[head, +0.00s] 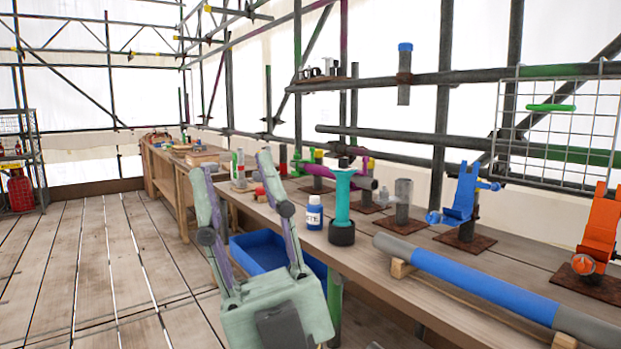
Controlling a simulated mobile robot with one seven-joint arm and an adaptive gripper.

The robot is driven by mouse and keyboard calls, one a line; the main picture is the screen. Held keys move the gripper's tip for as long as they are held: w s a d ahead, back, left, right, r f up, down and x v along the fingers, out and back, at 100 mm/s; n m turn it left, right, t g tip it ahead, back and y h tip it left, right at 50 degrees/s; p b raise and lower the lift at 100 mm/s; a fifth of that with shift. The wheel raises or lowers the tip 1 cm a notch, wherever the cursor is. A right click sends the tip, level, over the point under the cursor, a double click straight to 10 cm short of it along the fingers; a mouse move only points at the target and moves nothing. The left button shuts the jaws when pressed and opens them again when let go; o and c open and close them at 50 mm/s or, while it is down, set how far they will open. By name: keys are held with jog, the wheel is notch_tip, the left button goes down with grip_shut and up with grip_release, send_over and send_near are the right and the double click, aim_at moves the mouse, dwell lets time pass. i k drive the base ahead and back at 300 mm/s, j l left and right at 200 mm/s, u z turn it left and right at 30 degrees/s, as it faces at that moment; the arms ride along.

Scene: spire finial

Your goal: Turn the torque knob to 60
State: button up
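My gripper (230,164) is pale green and grey. It is open and empty, its two fingers pointing up and spread wide, in front of the bench's left part. No scale or number is readable, so I cannot tell for sure which part is the torque knob or its setting. A teal upright tool (342,200) with a black round base stands on the bench, right of my gripper and apart from it. A blue clamp (461,195) and an orange clamp (600,235) stand on brown plates farther right.
The wooden bench (440,275) runs along the scaffold. A blue and grey pipe (480,285) lies on wooden blocks along its front. A blue bin (258,254) sits low behind my gripper. The plank floor at left is clear.

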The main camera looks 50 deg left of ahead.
aim_at(343, 162)
jog(key=j+u, duration=0.2)
jog(key=j, duration=0.25)
jog(key=j+u, duration=0.15)
jog(key=j, duration=0.35)
jog(key=j+u, duration=0.2)
jog(key=j, duration=0.25)
jog(key=i+j+u, duration=0.15)
jog(key=j, duration=0.3)
jog(key=i+j+u, duration=0.2)
jog(key=j, duration=0.25)
jog(key=k+j, duration=0.05)
jog(key=k, duration=0.05)
